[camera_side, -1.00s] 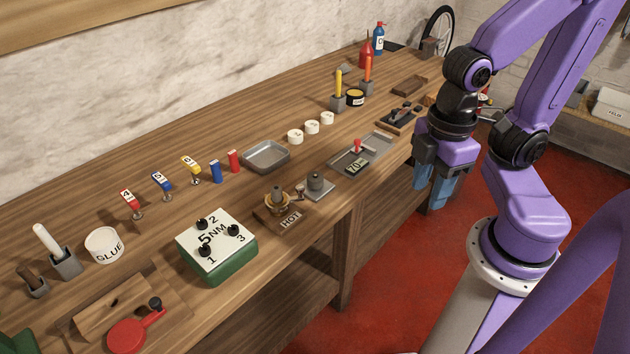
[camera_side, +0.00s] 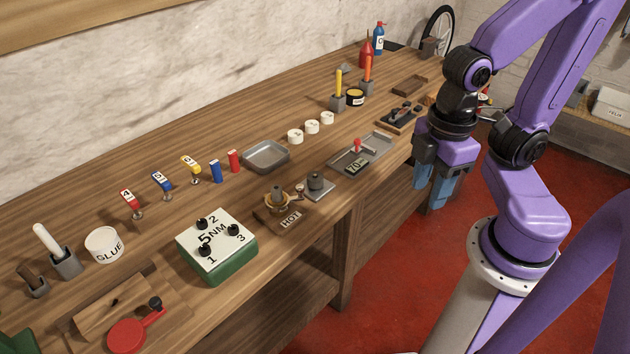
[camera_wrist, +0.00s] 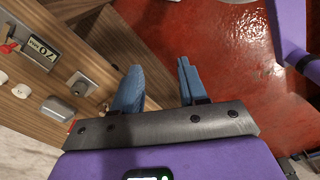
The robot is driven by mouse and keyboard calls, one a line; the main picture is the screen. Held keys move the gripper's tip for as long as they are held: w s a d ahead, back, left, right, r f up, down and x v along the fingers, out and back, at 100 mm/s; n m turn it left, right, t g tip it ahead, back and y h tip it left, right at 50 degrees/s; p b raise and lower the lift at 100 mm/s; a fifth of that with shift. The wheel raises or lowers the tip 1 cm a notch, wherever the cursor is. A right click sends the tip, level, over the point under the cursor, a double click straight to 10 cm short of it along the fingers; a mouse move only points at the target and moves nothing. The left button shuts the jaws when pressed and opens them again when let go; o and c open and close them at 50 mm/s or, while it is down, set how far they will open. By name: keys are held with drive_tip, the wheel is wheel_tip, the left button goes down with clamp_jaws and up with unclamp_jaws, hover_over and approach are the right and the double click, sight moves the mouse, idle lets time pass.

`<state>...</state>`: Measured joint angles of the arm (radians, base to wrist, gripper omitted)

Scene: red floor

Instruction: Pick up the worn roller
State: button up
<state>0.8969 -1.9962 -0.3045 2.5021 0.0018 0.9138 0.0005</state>
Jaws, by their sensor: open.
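I cannot tell for sure which thing is the worn roller. A dark tray (camera_side: 390,121) on the far right part of the bench holds small dark parts too small to make out. My gripper (camera_side: 431,196) hangs fingers down beside the bench's front edge, over the red floor and away from the small parts. Its blue fingers are apart with nothing between them. They also show open and empty in the wrist view (camera_wrist: 160,68).
The bench holds a block marked 5NM (camera_side: 217,240), a HOT stand (camera_side: 290,221), a grey tray (camera_side: 266,154), a display reading 70 (camera_side: 355,167), white pots and coloured tools. The bench's front edge (camera_side: 345,212) lies left of my gripper. The red floor (camera_side: 400,290) is clear.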

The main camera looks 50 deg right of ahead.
drive_tip(key=o, duration=0.6)
drive_tip(key=shift+c, duration=0.2)
